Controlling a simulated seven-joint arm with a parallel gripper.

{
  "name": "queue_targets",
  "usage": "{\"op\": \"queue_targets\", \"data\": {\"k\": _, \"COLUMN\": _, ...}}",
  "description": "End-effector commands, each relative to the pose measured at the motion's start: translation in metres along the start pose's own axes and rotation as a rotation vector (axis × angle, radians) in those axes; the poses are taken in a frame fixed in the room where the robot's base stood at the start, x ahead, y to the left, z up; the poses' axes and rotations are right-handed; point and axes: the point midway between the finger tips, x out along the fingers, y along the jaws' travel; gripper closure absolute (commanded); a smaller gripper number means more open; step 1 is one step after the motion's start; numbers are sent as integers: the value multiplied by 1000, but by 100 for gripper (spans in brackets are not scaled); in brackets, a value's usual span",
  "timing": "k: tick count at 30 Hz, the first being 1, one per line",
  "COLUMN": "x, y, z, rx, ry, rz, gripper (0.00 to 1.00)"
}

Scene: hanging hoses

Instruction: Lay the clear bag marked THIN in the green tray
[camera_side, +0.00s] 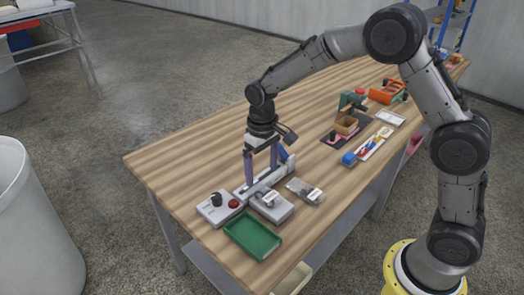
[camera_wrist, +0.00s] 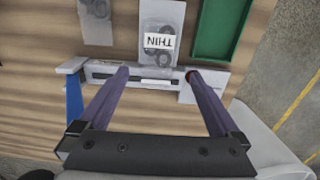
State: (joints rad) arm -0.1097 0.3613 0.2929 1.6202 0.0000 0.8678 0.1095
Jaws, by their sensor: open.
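The clear bag marked THIN (camera_wrist: 157,16) has a white label and dark rings inside. It lies flat on the grey plate in front of a long sealer-like bar (camera_wrist: 104,70); in the side view the bag (camera_side: 268,198) is small, its label unreadable. The green tray (camera_wrist: 218,28) lies beside it, to the right in the wrist view; the tray (camera_side: 253,236) looks empty in the side view. My gripper (camera_wrist: 157,75) is open and empty, its two purple fingers apart over the bar, just short of the bag. It points down in the side view (camera_side: 262,172).
Another clear bag (camera_side: 306,191) lies on the table beside the plate. A grey control box (camera_side: 215,209) with a black knob and red button stands by the tray. A blue lever (camera_wrist: 74,97) rises at the bar's end. Tools and small trays (camera_side: 366,146) stand farther along the table.

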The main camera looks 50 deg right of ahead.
Motion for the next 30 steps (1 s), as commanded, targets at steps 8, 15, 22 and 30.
{"op": "queue_targets", "data": {"k": 8, "x": -51, "y": 0, "z": -1, "rx": 0, "ry": 4, "rz": 0, "gripper": 1}}
{"op": "queue_targets", "data": {"k": 15, "x": -67, "y": 0, "z": -1, "rx": 0, "ry": 1, "rz": 0, "gripper": 1}}
{"op": "queue_targets", "data": {"k": 22, "x": -81, "y": 3, "z": 9, "rx": 1, "ry": 24, "rz": -3, "gripper": 1}}
{"op": "queue_targets", "data": {"k": 30, "x": -149, "y": 24, "z": 91, "rx": 2, "ry": 177, "rz": -13, "gripper": 1}}
